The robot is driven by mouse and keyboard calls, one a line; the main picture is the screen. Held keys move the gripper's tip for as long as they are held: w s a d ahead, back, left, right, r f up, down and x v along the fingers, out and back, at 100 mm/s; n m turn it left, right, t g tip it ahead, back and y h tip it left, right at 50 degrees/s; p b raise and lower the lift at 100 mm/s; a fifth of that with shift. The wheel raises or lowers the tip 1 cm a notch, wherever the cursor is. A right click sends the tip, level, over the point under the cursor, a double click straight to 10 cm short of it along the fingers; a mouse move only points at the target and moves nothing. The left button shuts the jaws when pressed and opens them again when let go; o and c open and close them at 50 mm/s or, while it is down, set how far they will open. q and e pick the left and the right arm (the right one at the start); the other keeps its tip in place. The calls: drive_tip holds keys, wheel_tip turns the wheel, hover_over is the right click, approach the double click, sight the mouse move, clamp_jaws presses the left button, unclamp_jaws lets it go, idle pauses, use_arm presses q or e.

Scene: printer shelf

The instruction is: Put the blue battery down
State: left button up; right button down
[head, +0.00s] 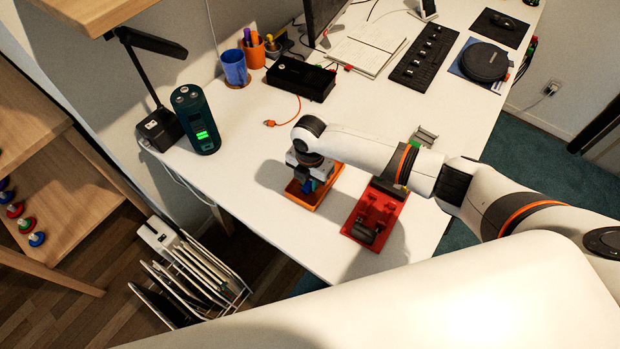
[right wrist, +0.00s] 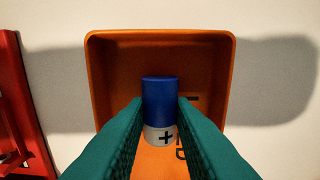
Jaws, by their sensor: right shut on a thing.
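The blue battery (right wrist: 160,98) has a blue body and a pale end marked with a plus. My right gripper (right wrist: 160,125) is shut on it, with a teal finger on each side. The battery is over or inside an orange tray (right wrist: 108,70); I cannot tell whether it touches the bottom. In the head view the orange tray (head: 301,199) lies on the white desk, and my right gripper (head: 310,185) points down into it, hiding most of the battery. My left gripper does not show.
A red tray (head: 362,218) with dark parts stands right of the orange one. A dark green cylinder (head: 197,122) with a lit display stands at the desk's left edge. A black box (head: 300,79) with an orange cable lies behind. The desk between is clear.

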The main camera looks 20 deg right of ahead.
sight(310, 182)
drive_tip(key=shift+f, duration=0.3)
drive_tip(key=c, duration=1.2)
unclamp_jaws()
drive_tip(key=shift+c, duration=0.2)
drive_tip(key=shift+r, duration=0.55)
wheel_tip(310, 182, up, 12)
drive_tip(key=b, duration=0.1)
drive_tip(key=shift+f, duration=0.15)
